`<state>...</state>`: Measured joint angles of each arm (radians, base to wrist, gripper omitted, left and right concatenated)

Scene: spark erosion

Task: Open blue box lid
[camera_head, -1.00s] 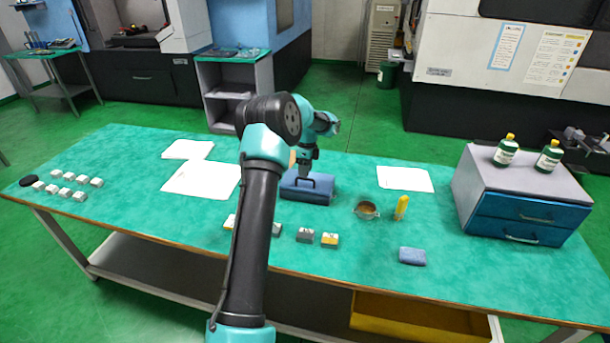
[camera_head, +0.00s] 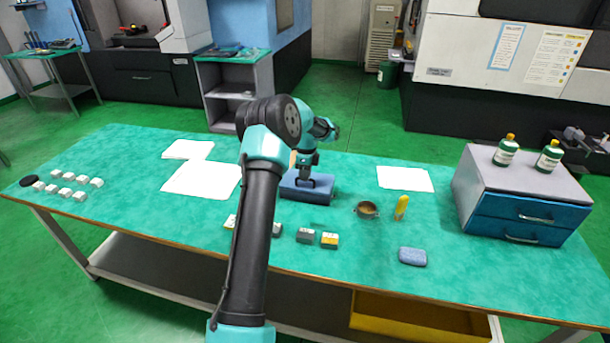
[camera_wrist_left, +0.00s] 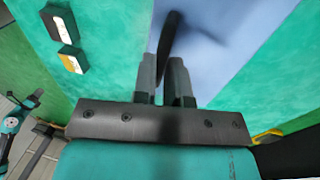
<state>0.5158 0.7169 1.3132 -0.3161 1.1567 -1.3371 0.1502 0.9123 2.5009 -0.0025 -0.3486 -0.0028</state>
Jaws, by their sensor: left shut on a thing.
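The blue box (camera_head: 322,190) sits on the green table, near its middle. A dark handle shows on its lid, partly hidden by my left gripper. My left gripper (camera_head: 303,181) points down at the lid and is shut on the handle. In the left wrist view its two fingers (camera_wrist_left: 171,78) are close together, with the dark, blurred handle (camera_wrist_left: 168,38) between and beyond them over the blue lid (camera_wrist_left: 225,45). I cannot tell any gap between lid and box. My right gripper is not in view.
Right of the box are a small metal pot (camera_head: 367,210) and a yellow bottle (camera_head: 401,207). Grey and yellow-marked blocks (camera_head: 328,240) and a blue sponge (camera_head: 412,257) lie in front. White sheets (camera_head: 200,178) lie left. A blue drawer unit (camera_head: 525,208) stands right.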

